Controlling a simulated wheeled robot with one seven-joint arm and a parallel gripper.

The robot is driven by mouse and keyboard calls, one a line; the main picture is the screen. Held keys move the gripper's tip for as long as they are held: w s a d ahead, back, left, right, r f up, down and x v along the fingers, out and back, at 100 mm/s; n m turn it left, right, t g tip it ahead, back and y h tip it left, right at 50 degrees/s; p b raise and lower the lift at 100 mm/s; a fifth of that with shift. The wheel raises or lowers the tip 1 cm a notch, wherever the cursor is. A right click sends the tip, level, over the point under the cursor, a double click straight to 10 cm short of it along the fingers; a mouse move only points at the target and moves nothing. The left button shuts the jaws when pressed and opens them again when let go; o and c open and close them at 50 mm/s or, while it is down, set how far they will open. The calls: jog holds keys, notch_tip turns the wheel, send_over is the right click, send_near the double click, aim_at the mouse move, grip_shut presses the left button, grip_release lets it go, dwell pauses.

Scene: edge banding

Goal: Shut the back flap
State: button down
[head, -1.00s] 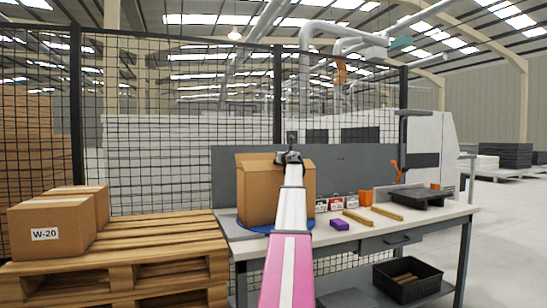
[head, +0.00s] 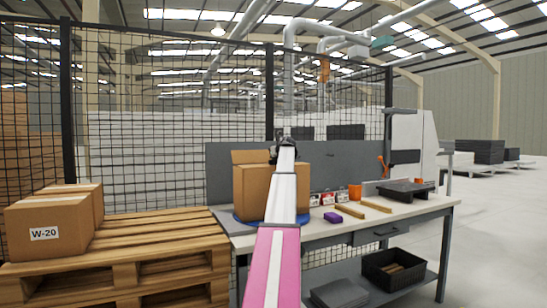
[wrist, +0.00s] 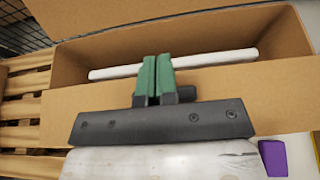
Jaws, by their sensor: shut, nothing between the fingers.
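An open brown cardboard box (head: 257,192) stands on a blue round plate (head: 240,217) on the bench. Its back flap (head: 250,156) stands up behind the opening. In the wrist view the back flap (wrist: 170,17) rises beyond the opening. A white, long object (wrist: 205,63) lies inside the box. A near cardboard panel (wrist: 75,113) lies below my fingers in the picture. My gripper (wrist: 157,62) is shut and empty, its green fingertips over the opening and apart from the back flap. In the head view my arm hides part of the box and the fingertips.
The bench (head: 330,230) holds a purple block (head: 338,210), wooden strips (head: 376,205), small boxes and an orange cup (head: 355,191) right of the box. A grey panel (head: 340,165) stands behind. A pallet (head: 130,245) with cartons (head: 48,228) is at left.

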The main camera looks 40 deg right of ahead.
jog(key=shift+r, duration=0.15)
dwell(0.5)
jog(key=shift+r, duration=0.9)
notch_tip(320, 180, up, 13)
jog(key=shift+s+r, duration=0.2)
jog(key=shift+s+a, duration=0.1)
